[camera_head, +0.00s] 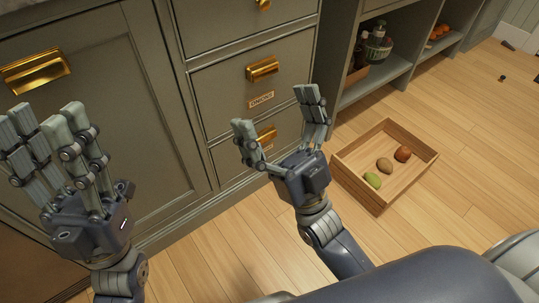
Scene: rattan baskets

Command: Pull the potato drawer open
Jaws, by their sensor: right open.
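A grey-green drawer stack fills the upper middle. Its middle drawer (225,88) has a brass cup handle (262,69) and a small label (261,99) that seems to read "ONIONS". The lower drawer (225,150) has a brass handle (266,134), partly hidden behind my right gripper. No potato label shows; one on the lower drawer may be hidden. The drawers look closed. My right gripper (277,112) is open and empty, fingers spread in front of the lower drawer's handle.
A wooden crate (361,182) with three round items sits on the floor right of my right gripper. Open shelves (392,70) hold a basket and bottles at upper right. A cabinet door with a brass handle (36,71) is at left. The wooden floor at right is mostly clear.

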